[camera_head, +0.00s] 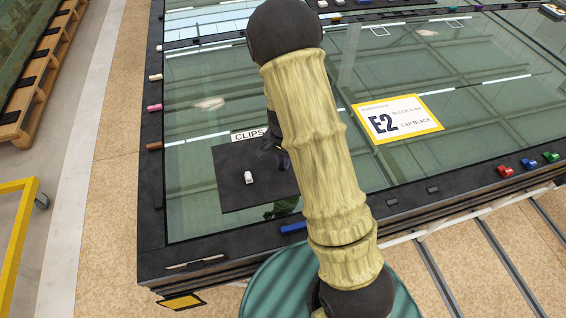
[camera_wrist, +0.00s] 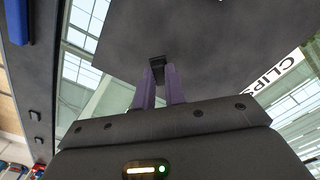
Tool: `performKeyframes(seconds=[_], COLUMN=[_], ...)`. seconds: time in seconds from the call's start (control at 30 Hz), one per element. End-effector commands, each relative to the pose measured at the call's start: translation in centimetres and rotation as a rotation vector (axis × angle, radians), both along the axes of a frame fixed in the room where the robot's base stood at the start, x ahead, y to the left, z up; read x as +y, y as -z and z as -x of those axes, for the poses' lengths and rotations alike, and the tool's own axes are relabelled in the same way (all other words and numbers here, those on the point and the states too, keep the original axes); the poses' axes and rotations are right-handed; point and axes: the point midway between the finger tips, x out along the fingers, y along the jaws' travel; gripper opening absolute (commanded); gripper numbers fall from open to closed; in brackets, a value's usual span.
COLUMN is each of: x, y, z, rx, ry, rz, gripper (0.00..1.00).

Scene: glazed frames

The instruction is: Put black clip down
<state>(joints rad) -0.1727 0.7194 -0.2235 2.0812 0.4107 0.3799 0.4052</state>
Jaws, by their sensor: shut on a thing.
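My gripper (camera_wrist: 160,74) is shut on a small black clip (camera_wrist: 157,62), held between the tips of its two purple fingers in the wrist view. The clip is over the dark mat (camera_wrist: 205,40); I cannot tell whether it touches the mat. In the head view the dark mat (camera_head: 229,200) lies on the glass beside the CLIPS label (camera_head: 249,134). A white clip (camera_head: 249,177) sits on the mat. My arm hides most of the gripper in the head view, and the black clip cannot be made out there.
An E2 card (camera_head: 397,118) lies on the glass at right. Blue (camera_head: 293,228), brown (camera_head: 155,146) and pink (camera_head: 154,107) blocks lie on the dark frame edge. Red, blue and green clips (camera_head: 528,164) sit at the right edge. The mat's left part is clear.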

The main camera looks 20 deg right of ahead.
Motion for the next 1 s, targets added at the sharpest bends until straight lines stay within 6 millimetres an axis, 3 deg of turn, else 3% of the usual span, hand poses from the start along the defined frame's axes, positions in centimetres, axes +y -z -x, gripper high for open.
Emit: performKeyframes(seconds=[0.17,0.57,0.6,0.67,1.0], x=[0.0,0.0,0.0,0.0,0.0], y=[1.9,2.4,2.3,2.3,2.1], z=[0.0,0.0,0.0,0.0,0.0], rx=[0.001,-0.001,-0.001,-0.001,-0.001], ry=[0.001,0.000,0.000,0.000,0.000], rz=[-0.001,-0.001,0.000,0.000,0.000], gripper=[0.00,0.00,0.20,0.32,0.34])
